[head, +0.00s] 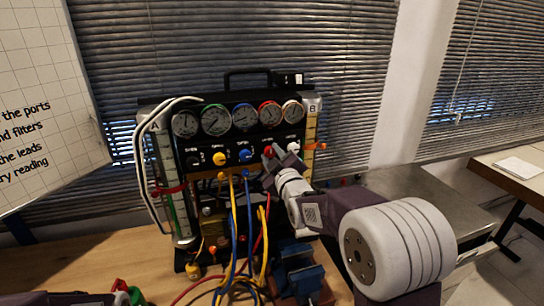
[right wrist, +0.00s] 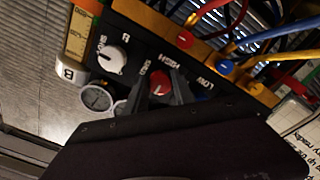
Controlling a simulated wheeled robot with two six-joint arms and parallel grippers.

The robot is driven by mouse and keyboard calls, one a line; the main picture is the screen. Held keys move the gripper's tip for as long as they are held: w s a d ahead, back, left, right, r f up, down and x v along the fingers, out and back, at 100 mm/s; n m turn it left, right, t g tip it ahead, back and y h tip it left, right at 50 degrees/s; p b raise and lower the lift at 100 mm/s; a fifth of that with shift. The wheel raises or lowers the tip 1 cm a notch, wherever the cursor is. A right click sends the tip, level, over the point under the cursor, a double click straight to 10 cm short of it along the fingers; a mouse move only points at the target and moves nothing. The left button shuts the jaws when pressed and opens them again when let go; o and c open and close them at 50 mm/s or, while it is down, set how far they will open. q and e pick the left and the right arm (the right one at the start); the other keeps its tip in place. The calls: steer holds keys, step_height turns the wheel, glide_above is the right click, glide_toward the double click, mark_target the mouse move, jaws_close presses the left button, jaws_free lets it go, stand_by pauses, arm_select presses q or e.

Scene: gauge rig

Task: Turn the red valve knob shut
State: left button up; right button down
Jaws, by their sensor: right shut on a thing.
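The red valve knob (head: 269,150) is on the black front panel of the gauge rig (head: 210,145), between the blue knob (head: 245,155) and the white knob (head: 293,147). My right gripper (head: 270,160) reaches it from the lower right. In the right wrist view, the red knob (right wrist: 160,88) sits between the two dark fingers of my right gripper (right wrist: 160,92), which are shut on it. The knob's pointer and exact angle are hidden by the fingers. My left gripper is not in view; a dark shape at the bottom left may be part of my left arm.
A row of round gauges (head: 243,117) is above the knobs. Blue, yellow and red hoses (head: 234,225) hang in front of the rig, close left of my right arm. A blue vise (head: 300,273) stands below my wrist. Bare wooden bench (head: 110,252) shows at left.

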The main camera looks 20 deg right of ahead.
steer(key=m+b, duration=0.3)
steer(key=shift+f+m, duration=0.2)
steer(key=shift+m, duration=0.1)
steer(key=m+b, duration=0.3)
steer(key=m, duration=0.1)
steer(key=shift+m, duration=0.3)
steer(key=m+b, duration=0.2)
steer(key=m, duration=0.2)
steer(key=shift+a+r+m, duration=0.1)
steer(key=shift+m, duration=0.2)
steer(key=m+b, duration=0.1)
steer(key=m, duration=0.3)
steer(key=shift+r+m, duration=0.1)
steer(key=shift+m, duration=0.2)
steer(key=c, duration=1.1)
jaws_free()
steer(key=shift+o, duration=0.2)
